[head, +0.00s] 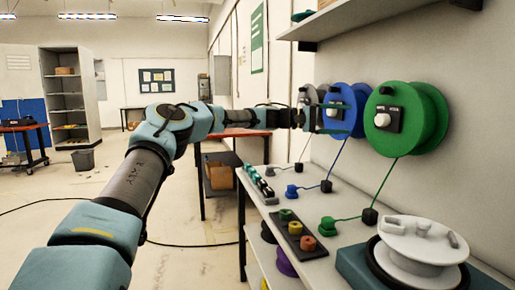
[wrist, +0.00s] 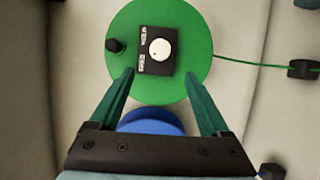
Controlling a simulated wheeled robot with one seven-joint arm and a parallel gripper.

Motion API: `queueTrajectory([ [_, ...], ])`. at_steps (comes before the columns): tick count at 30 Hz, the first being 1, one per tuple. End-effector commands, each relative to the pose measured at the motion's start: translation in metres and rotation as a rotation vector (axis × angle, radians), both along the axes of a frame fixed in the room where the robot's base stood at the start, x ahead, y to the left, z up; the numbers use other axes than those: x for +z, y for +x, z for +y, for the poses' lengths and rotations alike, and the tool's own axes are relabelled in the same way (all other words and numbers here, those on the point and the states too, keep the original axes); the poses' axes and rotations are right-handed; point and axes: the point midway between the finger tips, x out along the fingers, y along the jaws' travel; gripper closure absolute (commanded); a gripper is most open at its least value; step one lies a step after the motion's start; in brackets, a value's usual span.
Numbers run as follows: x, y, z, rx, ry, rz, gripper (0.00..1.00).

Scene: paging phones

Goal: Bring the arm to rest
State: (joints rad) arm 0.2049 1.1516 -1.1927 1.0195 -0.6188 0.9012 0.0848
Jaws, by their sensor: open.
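My arm (head: 133,185) reaches forward and then right toward the wall. My gripper (head: 338,120) is open in front of the wall reels, by the blue one. In the wrist view its two green fingers (wrist: 159,74) stand apart with nothing held between them. Beyond the fingertips is the green reel (wrist: 185,30) with a black box (wrist: 148,62) bearing a white knob (wrist: 160,50). Part of the blue reel (wrist: 150,123) shows between the fingers. Whether the fingers touch anything cannot be told.
Grey, blue (head: 350,98) and green (head: 435,105) reels hang on the wall, with cords to the bench (head: 300,195). The bench holds a block of coloured knobs (head: 298,238) and a white reel (head: 418,245). A shelf (head: 345,18) overhangs. Open floor (head: 195,235) lies left.

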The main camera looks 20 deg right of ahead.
Motion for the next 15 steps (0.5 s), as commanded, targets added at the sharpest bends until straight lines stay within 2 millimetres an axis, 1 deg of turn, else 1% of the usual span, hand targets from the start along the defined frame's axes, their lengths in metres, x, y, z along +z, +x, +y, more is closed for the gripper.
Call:
queueTrajectory([
  [2, 0.000, -0.001, 0.000, -0.001, 0.003, -0.003, 0.20],
  [5, -0.009, -0.010, 0.000, -0.009, 0.045, -0.034, 0.20],
  [8, -0.035, -0.031, 0.006, -0.021, 0.159, -0.118, 0.20],
  [9, -0.051, -0.040, 0.013, -0.025, 0.225, -0.164, 0.20],
  [11, -0.080, -0.050, 0.030, -0.025, 0.338, -0.240, 0.20],
  [12, -0.101, -0.053, 0.047, -0.019, 0.418, -0.291, 0.20],
  [14, -0.130, -0.054, 0.078, -0.006, 0.538, -0.361, 0.20],
  [15, -0.148, -0.053, 0.102, 0.007, 0.614, -0.403, 0.20],
])
